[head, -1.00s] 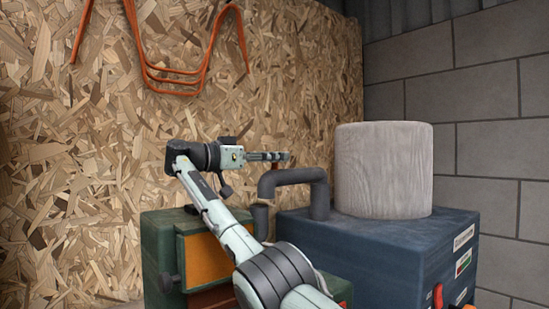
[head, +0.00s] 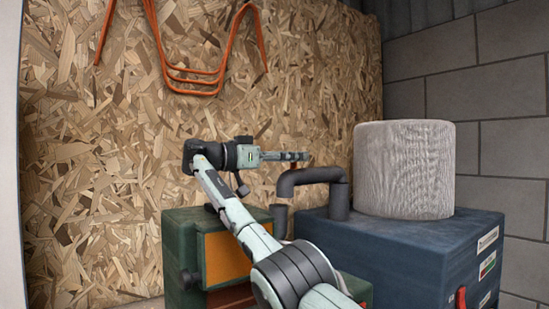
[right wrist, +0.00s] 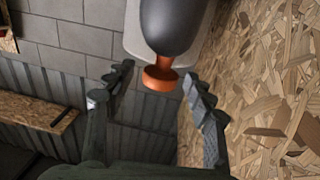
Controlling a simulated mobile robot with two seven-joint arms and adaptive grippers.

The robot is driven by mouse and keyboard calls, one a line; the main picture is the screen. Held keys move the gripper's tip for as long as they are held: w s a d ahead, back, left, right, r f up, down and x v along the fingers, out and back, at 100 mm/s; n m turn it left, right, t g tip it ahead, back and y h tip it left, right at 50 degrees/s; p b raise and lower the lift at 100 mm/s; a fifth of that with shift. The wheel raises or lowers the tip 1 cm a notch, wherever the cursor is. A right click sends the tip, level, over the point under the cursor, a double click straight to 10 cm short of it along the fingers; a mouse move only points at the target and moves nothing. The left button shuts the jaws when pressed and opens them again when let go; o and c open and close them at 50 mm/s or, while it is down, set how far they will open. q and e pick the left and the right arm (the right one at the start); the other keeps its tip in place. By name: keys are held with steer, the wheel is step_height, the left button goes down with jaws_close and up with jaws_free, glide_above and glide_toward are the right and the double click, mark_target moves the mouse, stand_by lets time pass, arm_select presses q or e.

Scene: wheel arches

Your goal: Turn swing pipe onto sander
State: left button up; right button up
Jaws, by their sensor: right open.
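The swing pipe (head: 312,175) is a dark grey bent pipe standing on the blue box. Its free end points down at the left, close above a short grey stub (head: 279,220) by the green machine with an orange panel (head: 226,257), which I take to be the sander. In the right wrist view, the rounded grey pipe (right wrist: 176,24) carries an orange knob (right wrist: 160,80). The open fingers (right wrist: 158,72) appear on either side of the knob; contact is not visible. My left gripper is not in view.
A pale ribbed drum (head: 404,170) stands on the blue box (head: 420,258), right of the pipe. Orange bent tubes (head: 195,82) hang on the chipboard wall behind. A grey block wall closes the right side.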

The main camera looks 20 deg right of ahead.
steer(key=s+a, duration=0.1)
steer(key=a, duration=1)
steer(key=shift+s, duration=0.2)
